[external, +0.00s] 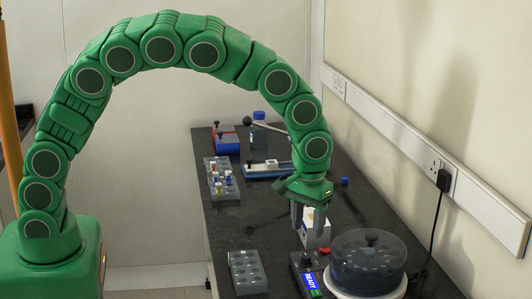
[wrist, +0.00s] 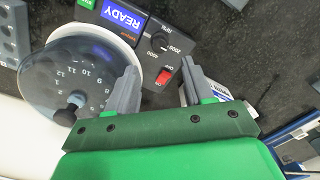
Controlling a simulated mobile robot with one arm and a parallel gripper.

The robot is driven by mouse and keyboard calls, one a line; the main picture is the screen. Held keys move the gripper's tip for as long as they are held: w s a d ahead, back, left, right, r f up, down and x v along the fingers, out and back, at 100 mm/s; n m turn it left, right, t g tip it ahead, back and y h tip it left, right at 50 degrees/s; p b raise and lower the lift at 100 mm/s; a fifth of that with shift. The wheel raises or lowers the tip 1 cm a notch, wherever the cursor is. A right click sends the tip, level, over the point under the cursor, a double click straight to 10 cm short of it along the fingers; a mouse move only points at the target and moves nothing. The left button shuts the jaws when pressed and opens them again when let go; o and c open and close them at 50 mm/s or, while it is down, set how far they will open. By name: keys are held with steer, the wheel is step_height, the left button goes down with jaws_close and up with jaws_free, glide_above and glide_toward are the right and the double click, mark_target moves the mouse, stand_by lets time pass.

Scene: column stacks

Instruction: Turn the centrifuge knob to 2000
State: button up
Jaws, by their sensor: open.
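The centrifuge (external: 368,262) stands on the near right of the bench, with a clear domed lid over a numbered rotor. Its dark control panel (wrist: 120,40) has a blue display reading READY (wrist: 123,17) and a red switch (wrist: 164,77). The knob (wrist: 159,42) is dark and round, with printed RPM, 2000 and 4000 around it; I cannot tell where its pointer stands. My gripper (wrist: 159,58) is open and empty. In the external view my gripper (external: 307,230) points down above the panel's far end, apart from the knob.
A white box (external: 317,229) stands close behind my fingers. A grey tube rack (external: 248,272) lies left of the panel. Another rack with tubes (external: 221,179), a blue-capped bottle (external: 259,130) and a blue device (external: 227,140) stand farther back. A power cord hangs at the right wall.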

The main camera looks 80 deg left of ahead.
mark_target(309, 264)
steer(key=m, duration=0.3)
steer(key=shift+d, duration=0.15)
steer(key=shift+f+m, duration=0.15)
steer(key=shift+m, duration=0.75)
steer(key=shift+f, duration=3.85)
jaws_close()
